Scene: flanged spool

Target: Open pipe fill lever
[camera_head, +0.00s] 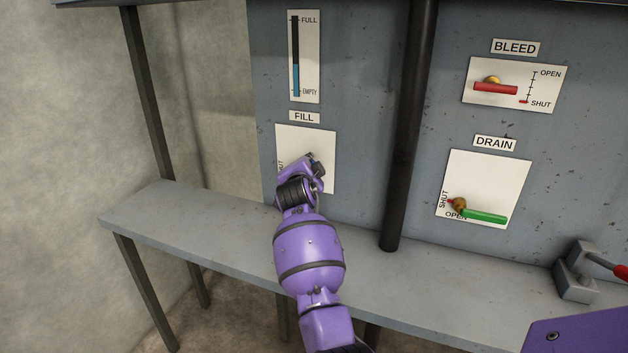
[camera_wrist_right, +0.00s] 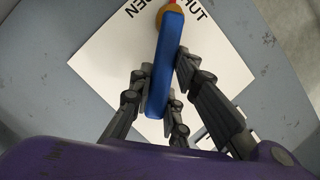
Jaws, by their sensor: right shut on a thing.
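The blue fill lever (camera_wrist_right: 164,65) shows in the right wrist view, running down from a brass pivot (camera_wrist_right: 175,18) with a red pointer at the top edge, near the SHUT lettering. My right gripper (camera_wrist_right: 160,82) is shut on the lever, with dark fingers on both sides of it. In the head view my right gripper (camera_head: 314,166) is at the white FILL plate (camera_head: 318,142); it and the wrist hide the lever and most of the plate's lettering there. My left gripper is not in view.
A level gauge (camera_head: 307,55) above is blue in its lower part. A dark vertical pipe (camera_head: 409,130) stands right of the FILL plate. Beyond it are the red BLEED lever (camera_head: 495,88) and green DRAIN lever (camera_head: 485,216). A grey shelf (camera_head: 190,232) runs below.

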